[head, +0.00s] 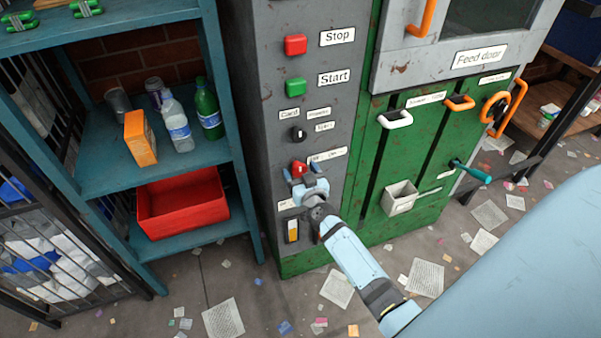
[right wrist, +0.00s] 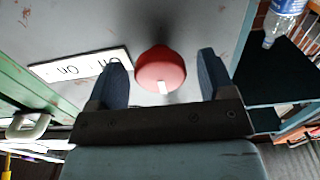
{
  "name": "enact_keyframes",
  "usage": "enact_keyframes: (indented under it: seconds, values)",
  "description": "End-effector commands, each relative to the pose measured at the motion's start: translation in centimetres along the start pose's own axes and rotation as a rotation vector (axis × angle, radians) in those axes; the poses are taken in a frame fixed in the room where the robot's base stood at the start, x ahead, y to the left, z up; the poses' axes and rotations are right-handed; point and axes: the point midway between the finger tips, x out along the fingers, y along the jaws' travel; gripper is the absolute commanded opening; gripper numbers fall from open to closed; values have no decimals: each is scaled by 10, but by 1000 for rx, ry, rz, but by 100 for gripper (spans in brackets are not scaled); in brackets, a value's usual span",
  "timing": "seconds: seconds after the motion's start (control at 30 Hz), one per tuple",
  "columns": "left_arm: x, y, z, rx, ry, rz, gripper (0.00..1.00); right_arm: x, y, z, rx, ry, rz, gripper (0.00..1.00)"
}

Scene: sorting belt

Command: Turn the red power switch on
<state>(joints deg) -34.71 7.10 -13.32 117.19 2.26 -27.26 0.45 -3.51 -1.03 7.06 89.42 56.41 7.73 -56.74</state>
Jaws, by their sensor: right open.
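The red power switch (head: 299,167) is a small red knob low on the grey machine panel, beside a white label (head: 327,155). In the right wrist view the knob (right wrist: 160,66) is round with a white mark on its edge, and the label (right wrist: 80,65) appears upside down. My right gripper (head: 302,174) is open at the switch. In the right wrist view its two dark blue fingers (right wrist: 163,80) stand on either side of the knob, with gaps showing on both sides. The knob's exact setting is hard to tell. My left gripper is out of view.
Above are a black selector knob (head: 299,134), a green Start button (head: 296,87) and a red Stop button (head: 296,45). A blue shelf (head: 110,183) with bottles and a red bin (head: 184,208) stands left. Paper litters the floor.

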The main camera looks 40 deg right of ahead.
Motion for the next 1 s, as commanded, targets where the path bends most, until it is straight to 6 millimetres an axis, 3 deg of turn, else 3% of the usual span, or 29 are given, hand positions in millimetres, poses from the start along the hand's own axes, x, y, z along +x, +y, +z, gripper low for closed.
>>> enact_keyframes:
  seconds: [0.23, 0.4, 0.47, 0.77, 1.0]
  values:
    - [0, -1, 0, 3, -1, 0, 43, 0, 0, 0, 0, -1, 0, 76]
    - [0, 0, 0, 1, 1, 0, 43, 0, 0, 0, -1, -1, 0, 36]
    - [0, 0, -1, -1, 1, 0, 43, 0, 0, 0, -1, -1, 0, 27]
    - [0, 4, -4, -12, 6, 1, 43, 0, 0, 0, 28, -1, -1, 27]
    - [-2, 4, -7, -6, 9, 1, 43, 0, 0, 0, 152, -2, -1, 27]
